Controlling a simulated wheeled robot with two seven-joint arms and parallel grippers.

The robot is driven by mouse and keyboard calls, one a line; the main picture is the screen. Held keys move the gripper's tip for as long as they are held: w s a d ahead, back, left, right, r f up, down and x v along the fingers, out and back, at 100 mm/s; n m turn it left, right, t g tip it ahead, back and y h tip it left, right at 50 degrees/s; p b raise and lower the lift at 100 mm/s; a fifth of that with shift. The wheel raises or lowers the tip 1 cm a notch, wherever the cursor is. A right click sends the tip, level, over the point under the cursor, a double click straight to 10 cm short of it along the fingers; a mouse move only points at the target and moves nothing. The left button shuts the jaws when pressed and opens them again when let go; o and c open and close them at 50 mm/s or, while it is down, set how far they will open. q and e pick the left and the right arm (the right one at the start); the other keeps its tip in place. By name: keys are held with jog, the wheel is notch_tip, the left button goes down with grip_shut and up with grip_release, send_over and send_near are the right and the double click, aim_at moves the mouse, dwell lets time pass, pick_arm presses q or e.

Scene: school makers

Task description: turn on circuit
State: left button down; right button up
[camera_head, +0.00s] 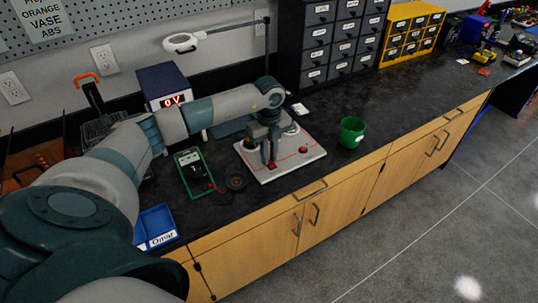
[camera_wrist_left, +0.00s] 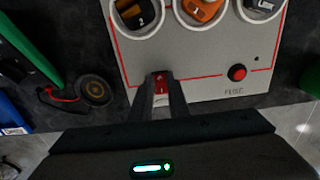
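The white circuit board (camera_head: 309,157) with red lines lies on the dark counter; the left wrist view also shows it (camera_wrist_left: 205,68). My left gripper (camera_head: 269,157) points down over its front left part. In the left wrist view, the two fingertips (camera_wrist_left: 161,88) stand on either side of a small red switch part (camera_wrist_left: 160,82), with a narrow gap; whether they press on it is unclear. A red button (camera_wrist_left: 237,73) is to the right, above a small label. Round holders hold a dark piece marked 2 (camera_wrist_left: 137,15), an orange piece marked 1 (camera_wrist_left: 200,10) and another dark piece. My right gripper is out of view.
A green-framed meter (camera_head: 193,172) and a dark round disc (camera_head: 237,182) lie left of the board. A green cup (camera_head: 351,132) stands right of it. A blue bin (camera_head: 155,227), a power supply (camera_head: 165,84) and drawer cabinets (camera_head: 335,45) stand around. The counter's front edge is close.

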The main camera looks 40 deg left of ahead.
pick_arm(q)
jog(key=shift+s+d+t+y, duration=0.1)
jog(key=shift+d+t+y, duration=0.2)
jog(key=shift+y, duration=0.7)
jog(key=shift+d+b, duration=0.1)
jog(key=shift+b, duration=0.25)
jog(key=shift+r+t+y, duration=0.1)
jog(key=shift+t+y, duration=0.2)
jog(key=shift+y, duration=0.1)
jog(key=c, duration=1.7)
grip_release()
jog(key=shift+s, duration=0.1)
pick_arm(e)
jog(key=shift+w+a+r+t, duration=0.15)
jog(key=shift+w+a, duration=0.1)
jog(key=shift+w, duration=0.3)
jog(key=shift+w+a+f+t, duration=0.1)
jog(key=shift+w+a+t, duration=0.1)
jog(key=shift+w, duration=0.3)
pick_arm(q)
jog(key=shift+r, duration=0.1)
